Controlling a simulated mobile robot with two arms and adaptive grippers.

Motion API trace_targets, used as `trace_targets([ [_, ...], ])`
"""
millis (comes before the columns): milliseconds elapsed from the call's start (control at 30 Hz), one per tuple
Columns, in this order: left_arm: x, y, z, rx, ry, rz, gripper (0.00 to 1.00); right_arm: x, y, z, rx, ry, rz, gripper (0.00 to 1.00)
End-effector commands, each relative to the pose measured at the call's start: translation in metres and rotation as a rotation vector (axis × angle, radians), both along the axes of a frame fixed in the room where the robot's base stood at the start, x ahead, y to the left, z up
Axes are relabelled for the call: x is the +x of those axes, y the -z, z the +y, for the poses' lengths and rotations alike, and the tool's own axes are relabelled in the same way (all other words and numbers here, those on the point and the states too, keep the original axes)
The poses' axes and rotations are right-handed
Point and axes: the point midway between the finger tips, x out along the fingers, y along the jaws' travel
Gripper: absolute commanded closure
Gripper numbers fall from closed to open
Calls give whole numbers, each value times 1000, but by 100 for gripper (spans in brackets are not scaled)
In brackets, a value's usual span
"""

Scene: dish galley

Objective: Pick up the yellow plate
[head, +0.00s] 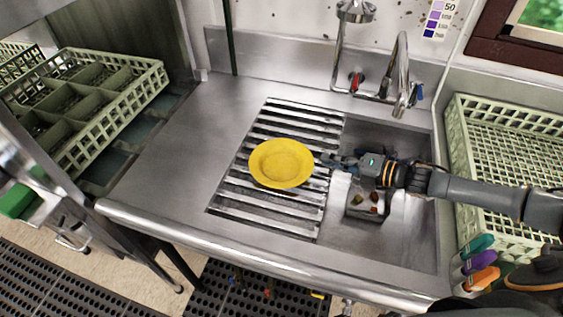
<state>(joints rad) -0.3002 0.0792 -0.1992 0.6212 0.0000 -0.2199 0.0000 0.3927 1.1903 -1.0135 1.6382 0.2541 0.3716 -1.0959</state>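The yellow plate (281,162) lies face up on the slatted metal rack in the middle of the counter. My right gripper (326,160) comes in from the right over the sink, with its fingertips right at the plate's right rim. The fingers are small and dark here, so I cannot tell whether they are open or closed on the rim. My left gripper is out of view.
The slatted rack (265,210) is set in the steel counter (170,150). The sink (405,230) holds food scraps, with a faucet (401,75) behind. Green dish crates stand at left (130,103) and right (462,150). Counter left of the rack is clear.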

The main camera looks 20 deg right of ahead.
Motion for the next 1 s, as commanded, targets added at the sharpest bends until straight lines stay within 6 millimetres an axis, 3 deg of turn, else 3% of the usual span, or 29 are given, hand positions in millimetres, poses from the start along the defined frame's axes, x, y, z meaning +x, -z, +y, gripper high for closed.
trace_targets([
  [200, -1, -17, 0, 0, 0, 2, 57, 23, 3, 18, 3, -2, -2, 90],
  [400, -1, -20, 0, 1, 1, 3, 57, 36, 13, 30, 1, -1, 0, 90],
  [633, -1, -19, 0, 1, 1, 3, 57, 37, 14, 31, 0, -1, 0, 90],
  [700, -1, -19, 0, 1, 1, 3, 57, 37, 14, 31, 0, -1, 0, 100],
  [1000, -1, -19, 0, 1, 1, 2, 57, 37, 14, 31, 1, -1, 0, 100],
])
